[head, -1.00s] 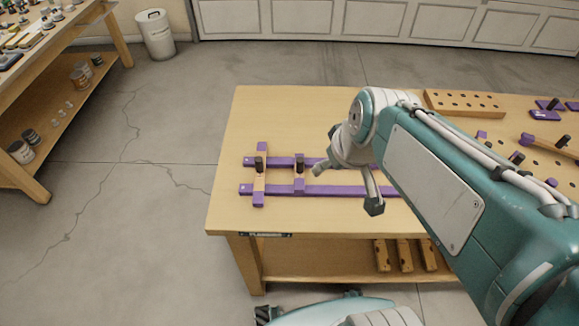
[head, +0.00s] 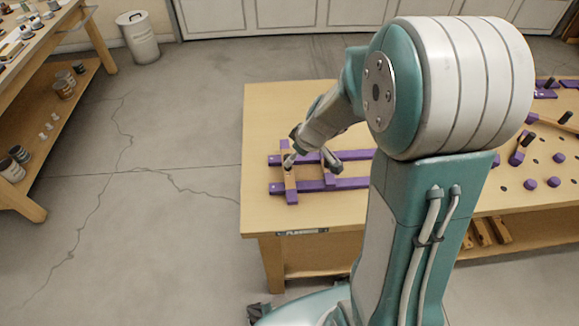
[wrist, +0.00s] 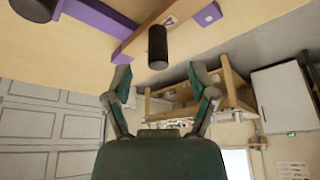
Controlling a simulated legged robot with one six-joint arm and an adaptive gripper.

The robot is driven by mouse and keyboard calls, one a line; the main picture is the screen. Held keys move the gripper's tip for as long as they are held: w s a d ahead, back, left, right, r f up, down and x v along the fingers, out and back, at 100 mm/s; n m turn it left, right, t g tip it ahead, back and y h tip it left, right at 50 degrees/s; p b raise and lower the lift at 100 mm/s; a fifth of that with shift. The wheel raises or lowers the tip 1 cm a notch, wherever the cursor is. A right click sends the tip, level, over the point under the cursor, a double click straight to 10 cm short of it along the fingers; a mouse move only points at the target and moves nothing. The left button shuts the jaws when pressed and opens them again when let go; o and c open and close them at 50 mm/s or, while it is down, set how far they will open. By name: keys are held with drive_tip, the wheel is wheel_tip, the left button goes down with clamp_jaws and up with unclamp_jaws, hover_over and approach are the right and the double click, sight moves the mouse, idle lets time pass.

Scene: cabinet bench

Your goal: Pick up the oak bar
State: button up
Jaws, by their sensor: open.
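An oak bar (head: 291,186) lies across two purple rails (head: 345,184) near the left end of the bench. In the wrist view the oak bar (wrist: 150,25) carries an upright dark cylindrical grip (wrist: 157,47). My gripper (head: 312,161) is open over the left part of the rails. In the wrist view my gripper's fingers (wrist: 162,84) are spread and empty, with the dark grip ahead between them. My fingers partly hide the crosspieces in the head view; contact cannot be told there.
Purple pieces and dark pegs (head: 553,183) lie at the bench's right. My arm hides the bench middle. A shelf with cans (head: 62,88) and a white bin (head: 140,40) stand away to the left.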

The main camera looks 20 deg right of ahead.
drive_tip(key=shift+w+a+f, duration=0.25)
drive_tip(key=shift+a+f, duration=0.2)
drive_tip(key=shift+f, duration=0.2)
drive_tip(key=x, duration=0.4)
drive_tip(key=shift+w+d, duration=0.15)
drive_tip(key=shift+w, duration=0.15)
drive_tip(key=shift+w+d+f, duration=0.1)
drive_tip(key=shift+w+f, duration=0.05)
drive_tip(key=shift+f, duration=0.3)
clamp_jaws()
